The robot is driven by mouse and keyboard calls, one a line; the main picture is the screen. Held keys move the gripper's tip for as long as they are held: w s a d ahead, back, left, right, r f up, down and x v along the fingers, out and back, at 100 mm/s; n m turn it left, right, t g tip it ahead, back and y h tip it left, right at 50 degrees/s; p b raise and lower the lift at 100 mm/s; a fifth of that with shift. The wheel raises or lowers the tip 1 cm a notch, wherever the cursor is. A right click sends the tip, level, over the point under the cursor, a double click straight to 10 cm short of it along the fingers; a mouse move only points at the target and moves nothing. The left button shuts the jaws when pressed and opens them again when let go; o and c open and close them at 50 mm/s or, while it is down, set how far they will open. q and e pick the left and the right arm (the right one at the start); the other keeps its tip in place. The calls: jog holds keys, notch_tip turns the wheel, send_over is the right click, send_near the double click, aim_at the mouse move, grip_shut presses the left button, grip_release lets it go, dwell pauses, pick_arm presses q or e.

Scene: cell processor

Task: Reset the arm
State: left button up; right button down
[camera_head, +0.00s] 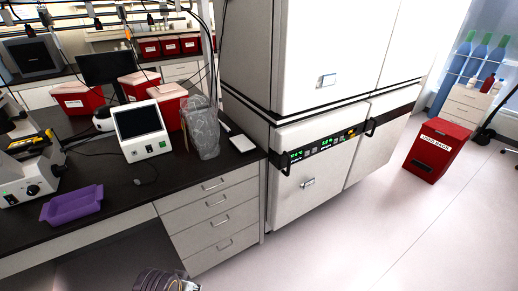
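A grey, ribbed shape at the bottom edge, left of centre, looks like the end of my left arm with its gripper (165,281). It is mostly cut off by the frame, and its fingers cannot be made out. It is low, in front of the bench and apart from the things on it. I see nothing held there. My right arm and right gripper are not in view.
A dark-topped bench (118,183) with white drawers (212,215) stands at left. It carries a purple tray (72,205), a screen device (141,130) and a clear bag-like item (203,128). A white cabinet (300,150) stands centre; a red bin (433,150) stands right.

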pick_arm(q)
jog(key=s+f+g, duration=0.1)
jog(key=s+f, duration=0.2)
jog(key=f, duration=1.2)
jog(key=s+f, duration=0.3)
jog(key=f, duration=1.3)
jog(key=s+a+f, duration=0.2)
jog(key=s+f, duration=0.6)
jog(key=s, duration=0.2)
jog(key=s+a+f+g, duration=0.1)
jog(key=s+a+f, duration=0.1)
jog(key=s+f, duration=0.6)
jog(key=shift+s+a+f, duration=0.15)
jog(key=shift+s, duration=0.95)
